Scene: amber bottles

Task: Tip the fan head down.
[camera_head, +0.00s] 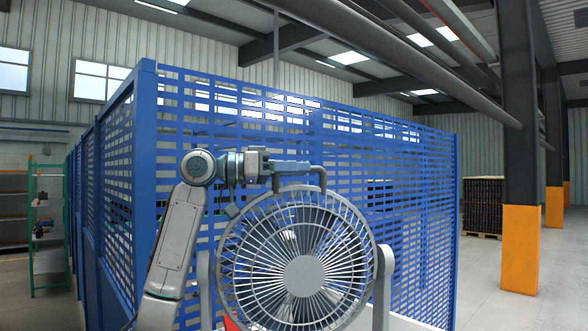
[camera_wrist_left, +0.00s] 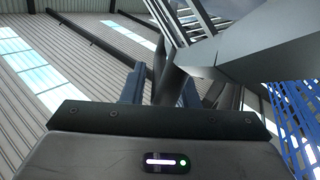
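A grey fan with a round wire grille (camera_head: 300,262) stands in the middle of the head view. Its face is towards me and looks nearly upright, between two grey side supports (camera_head: 383,285). A bent handle (camera_head: 322,180) rises from the top of the fan head. My left gripper (camera_head: 300,169) is at this handle, coming in from the left. In the left wrist view, the two bluish fingers (camera_wrist_left: 161,88) stand on either side of a dark bar, which appears to be the handle. I cannot tell whether they press on it. My right gripper is not in view.
A blue slatted fence (camera_head: 420,215) stands behind the fan. A green-framed shelf (camera_head: 47,225) is at the far left. An orange-based column (camera_head: 520,250) and a dark stacked pallet load (camera_head: 482,205) stand at the right. Open floor lies between fence and column.

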